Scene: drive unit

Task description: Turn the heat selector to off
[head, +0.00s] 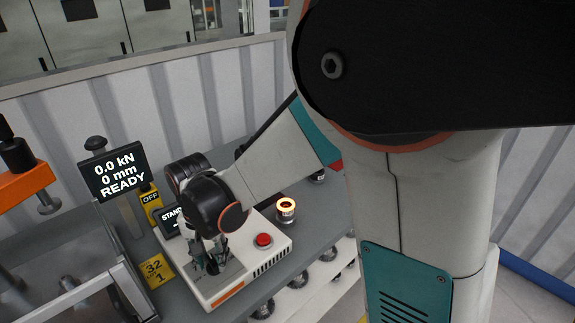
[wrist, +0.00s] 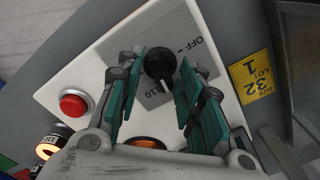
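The heat selector (wrist: 160,64) is a black knob on a grey label plate marked OFF and 110, on top of a white control box (wrist: 75,68). In the wrist view the OFF mark lies up and to the right of the knob. My gripper (wrist: 162,80) has its two teal-padded fingers spread, one on each side of the knob, with a gap to it visible. Whether the fingers touch the knob cannot be told.
A red button (head: 264,240) sits on the box beside the gripper. A glowing ring-shaped part (head: 286,206) stands on the grey bench. A READY display (head: 113,174), a yellow OFF tag (head: 151,204) and a yellow 32 label (head: 157,270) are close on the left.

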